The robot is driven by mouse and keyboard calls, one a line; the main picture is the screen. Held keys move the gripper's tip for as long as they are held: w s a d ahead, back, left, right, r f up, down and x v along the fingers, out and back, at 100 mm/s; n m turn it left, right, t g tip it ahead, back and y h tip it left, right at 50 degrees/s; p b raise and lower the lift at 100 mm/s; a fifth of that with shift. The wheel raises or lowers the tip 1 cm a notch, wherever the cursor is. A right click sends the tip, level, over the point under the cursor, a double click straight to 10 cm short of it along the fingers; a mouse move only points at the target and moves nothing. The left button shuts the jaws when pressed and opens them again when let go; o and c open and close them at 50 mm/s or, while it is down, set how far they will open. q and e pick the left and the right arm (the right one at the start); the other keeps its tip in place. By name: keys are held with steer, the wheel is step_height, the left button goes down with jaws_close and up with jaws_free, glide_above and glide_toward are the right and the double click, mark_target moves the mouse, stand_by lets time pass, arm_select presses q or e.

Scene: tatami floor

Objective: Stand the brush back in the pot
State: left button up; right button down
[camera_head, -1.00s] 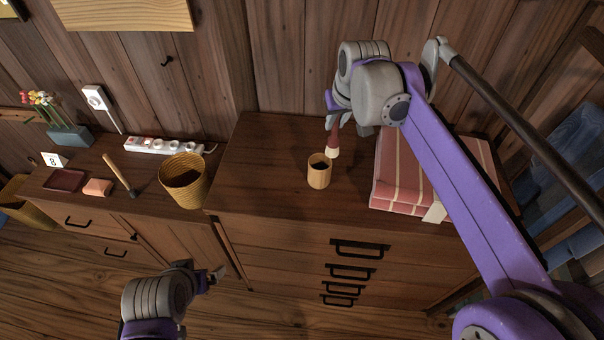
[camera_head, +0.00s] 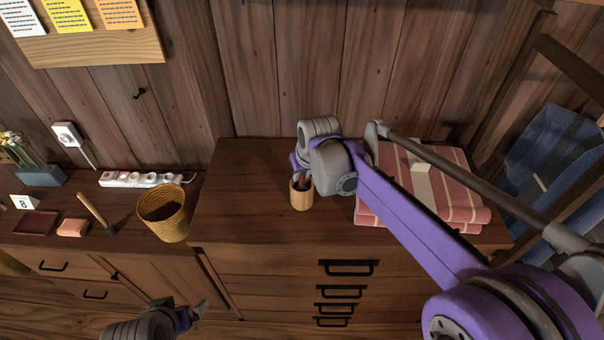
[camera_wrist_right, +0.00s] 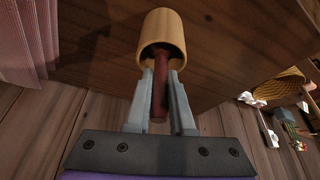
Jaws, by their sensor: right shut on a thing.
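The pot (camera_head: 301,198) is a small light-wood cup standing upright on the tall dark dresser. It also shows in the right wrist view (camera_wrist_right: 162,30), its mouth facing the camera. My right gripper (camera_head: 304,178) is just over the pot's mouth. In the right wrist view its fingers (camera_wrist_right: 161,85) are shut on the dark red handle of the brush (camera_wrist_right: 159,100). The brush's far end is inside the pot's mouth and hidden there; whether it touches the bottom cannot be seen. My left gripper (camera_head: 195,312) hangs low at the front, away from the pot, its jaws unclear.
Folded pink striped cloth (camera_head: 470,206) lies right of the pot. On the lower cabinet at left are a yellow basket (camera_head: 172,222), a power strip (camera_head: 140,179), a wooden-handled tool (camera_head: 93,210) and a dark red tray (camera_head: 37,223). The dresser top left of the pot is clear.

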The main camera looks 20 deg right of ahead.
steer(key=shift+f, duration=0.35)
steer(key=c, duration=0.8)
jaws_free()
steer(key=shift+r, duration=0.3)
steer(key=v, duration=1.1)
steer(key=shift+m+t, duration=0.6)
steer(key=s+f, duration=0.4)
steer(key=s, duration=0.3)
steer(key=s+d+f, duration=0.1)
steer(key=s+f, duration=0.4)
steer(key=s, duration=0.1)
steer(key=s+d+f, duration=0.1)
steer(key=s+f, duration=0.4)
steer(key=s, duration=0.2)
steer(key=shift+s+d+f+p, duration=0.2)
steer(key=shift+s+d+p, duration=0.05)
steer(key=shift+s+p, duration=0.05)
